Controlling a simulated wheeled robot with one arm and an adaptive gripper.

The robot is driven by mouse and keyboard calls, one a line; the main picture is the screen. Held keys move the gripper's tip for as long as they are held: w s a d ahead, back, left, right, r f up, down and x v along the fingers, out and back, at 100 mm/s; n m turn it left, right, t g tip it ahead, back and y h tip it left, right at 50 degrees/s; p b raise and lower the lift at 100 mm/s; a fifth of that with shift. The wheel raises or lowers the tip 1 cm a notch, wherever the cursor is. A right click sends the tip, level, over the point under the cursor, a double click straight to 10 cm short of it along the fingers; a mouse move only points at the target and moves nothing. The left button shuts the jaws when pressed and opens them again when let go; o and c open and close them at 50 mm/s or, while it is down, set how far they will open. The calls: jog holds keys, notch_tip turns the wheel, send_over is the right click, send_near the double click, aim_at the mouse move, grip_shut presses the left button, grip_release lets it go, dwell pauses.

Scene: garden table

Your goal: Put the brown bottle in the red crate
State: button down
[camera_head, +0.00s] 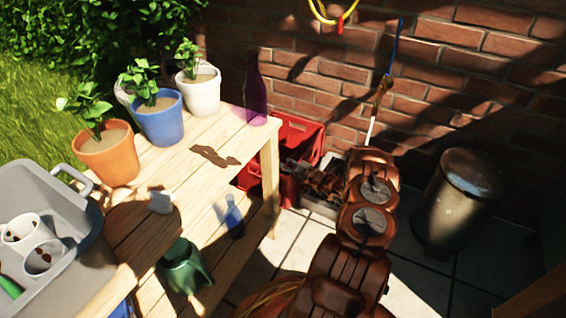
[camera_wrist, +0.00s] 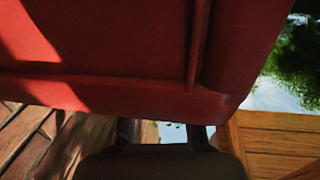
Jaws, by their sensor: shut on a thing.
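The red crate (camera_head: 299,133) stands on the paving behind the far end of the table, against the brick wall. My gripper (camera_head: 322,180) is low at the crate's near right side, small and partly in shadow. In the wrist view the red crate wall (camera_wrist: 100,50) fills the upper part, very close. My gripper's two dark fingers (camera_wrist: 163,132) run up behind its lower edge, so the tips are hidden. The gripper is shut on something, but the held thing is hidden. I cannot make out the brown bottle in either view.
A purple bottle (camera_head: 256,90) stands at the far end of the wooden table (camera_head: 215,140). A blue bottle (camera_head: 234,216) and a green watering can (camera_head: 185,267) are lower down. Potted plants and a grey tub (camera_head: 40,180) occupy the tabletop's left. A dark bin (camera_head: 462,200) stands right.

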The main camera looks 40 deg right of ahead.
jog(key=shift+f, duration=0.25)
jog(key=c, duration=0.9)
grip_release()
jog(key=shift+r, duration=0.25)
jog(key=shift+r+p, duration=0.4)
jog(key=shift+r, duration=0.15)
jog(key=shift+s+d+f+p, duration=0.1)
jog(key=shift+s+d+p, duration=0.3)
jog(key=shift+s, duration=1.6)
jog(key=shift+s+d+f+p, duration=0.15)
jog(key=shift+s+p, duration=0.55)
jog(key=shift+s, duration=1.25)
jog(key=shift+s+d+r+p, duration=0.1)
jog(key=shift+s+d+p, duration=0.3)
jog(key=shift+s, duration=1.6)
